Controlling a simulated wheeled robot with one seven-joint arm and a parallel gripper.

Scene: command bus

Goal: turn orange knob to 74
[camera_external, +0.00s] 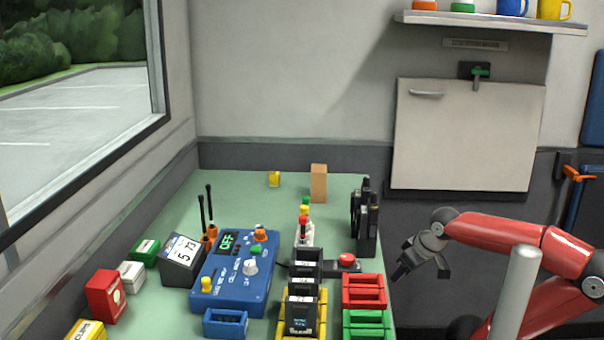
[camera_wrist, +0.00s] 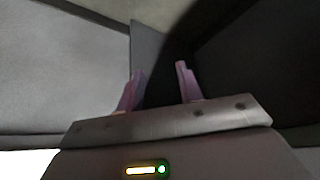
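A blue control box (camera_external: 225,285) sits on the green table, with a lit green display (camera_external: 227,242) that seems to read "OFF". An orange knob (camera_external: 261,235) is at its upper right corner. A white knob (camera_external: 250,267) and a yellow button (camera_external: 206,285) are also on the box. The orange knob's pointer setting is too small to read. My gripper (camera_external: 420,274) hangs beyond the table's right edge, well right of the box and touching nothing. In the wrist view its two purple fingers (camera_wrist: 160,78) stand apart with nothing between them.
A grey number display (camera_external: 182,255) and two black antennas with orange bases (camera_external: 209,236) stand left of the box.

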